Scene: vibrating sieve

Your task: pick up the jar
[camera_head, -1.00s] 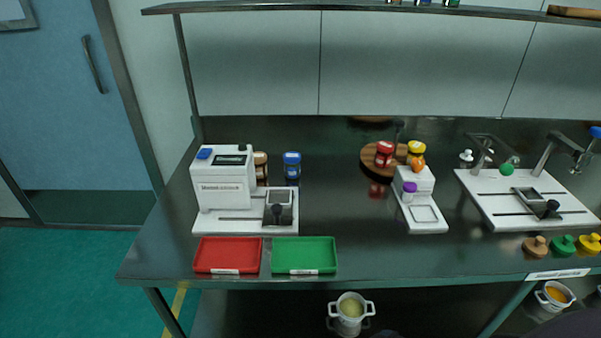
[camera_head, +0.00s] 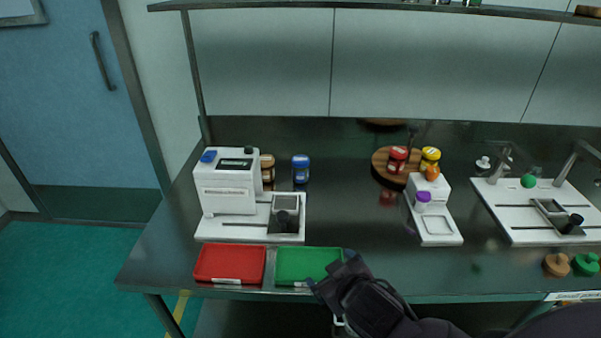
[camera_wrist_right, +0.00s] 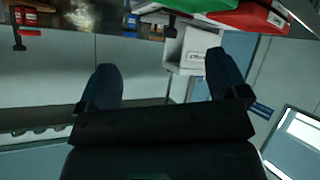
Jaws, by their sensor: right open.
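Several jars stand on the dark table, and the frames do not show which one is meant. A blue-lidded jar (camera_head: 301,169) and a brown-lidded jar (camera_head: 267,168) stand beside the white machine. A red jar (camera_head: 397,159) and a yellow-lidded jar (camera_head: 430,158) stand on a round wooden board. My right gripper (camera_head: 333,272) is at the table's front edge by the green tray, away from the jars. In the wrist view its fingers (camera_wrist_right: 165,82) are apart and empty. My left gripper is out of view.
A red tray (camera_head: 230,281) and a green tray (camera_head: 308,250) lie at the front edge. The white machine (camera_head: 228,186) stands behind them. The white device (camera_head: 440,230) and a larger white base (camera_head: 520,236) are to the right. The table centre (camera_head: 355,215) is clear.

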